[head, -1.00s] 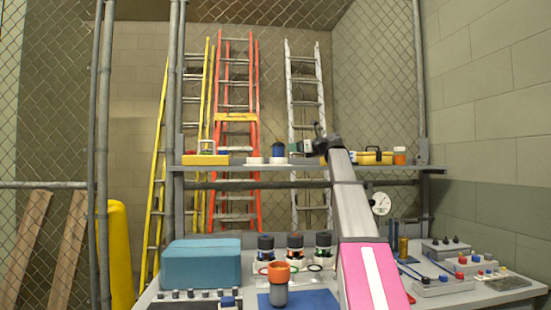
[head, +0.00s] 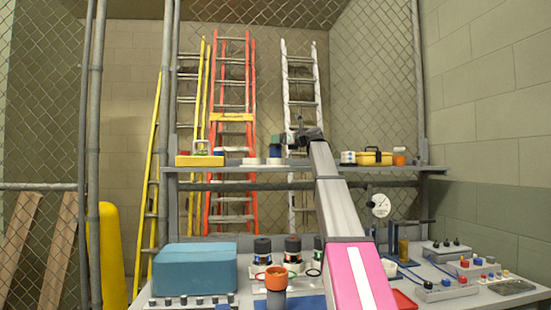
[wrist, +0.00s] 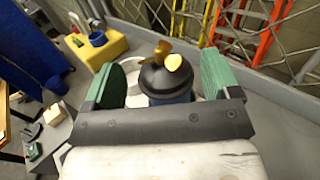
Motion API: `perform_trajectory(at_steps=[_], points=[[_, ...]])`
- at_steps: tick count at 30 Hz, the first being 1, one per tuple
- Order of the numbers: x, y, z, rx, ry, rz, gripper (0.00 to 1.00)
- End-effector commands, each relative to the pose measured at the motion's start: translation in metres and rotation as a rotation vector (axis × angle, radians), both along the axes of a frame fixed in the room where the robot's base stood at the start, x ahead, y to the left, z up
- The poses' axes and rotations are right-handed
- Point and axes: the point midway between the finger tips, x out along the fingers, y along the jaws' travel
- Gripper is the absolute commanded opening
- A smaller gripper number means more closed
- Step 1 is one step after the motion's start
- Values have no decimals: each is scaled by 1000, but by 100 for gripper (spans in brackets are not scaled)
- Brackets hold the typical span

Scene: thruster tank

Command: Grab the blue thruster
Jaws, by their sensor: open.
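The blue thruster (wrist: 168,80) is between the green-padded fingers of my gripper (wrist: 162,82) in the wrist view. It has a black domed top, a yellow propeller and a blue body. In the head view the thruster (head: 275,152) stands on the grey shelf (head: 345,168), partly covered by my gripper (head: 280,141). My gripper is open, with a finger on each side of the thruster. A gap shows at the left finger; contact at the right one I cannot tell. The thruster's lower part is hidden in the wrist view.
A yellow box (head: 200,160) and a low white round piece (head: 250,161) are left of the thruster on the shelf. A yellow-and-black toolbox (head: 374,157) stands to the right. Ladders (head: 232,120) and a chain-link fence are behind. The bench below is crowded with a teal box (head: 195,268) and canisters.

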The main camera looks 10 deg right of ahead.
Motion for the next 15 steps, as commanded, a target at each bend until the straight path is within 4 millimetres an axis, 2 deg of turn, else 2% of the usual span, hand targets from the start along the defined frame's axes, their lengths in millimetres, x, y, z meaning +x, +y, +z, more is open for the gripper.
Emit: perform_trajectory(at_steps=[1, 6, 14, 15], points=[[8, 5, 1, 0, 0, 1, 82], [23, 20, 1, 0, 0, 1, 82], [24, 22, 0, 0, 0, 0, 82], [24, 22, 0, 0, 0, 0, 69]])
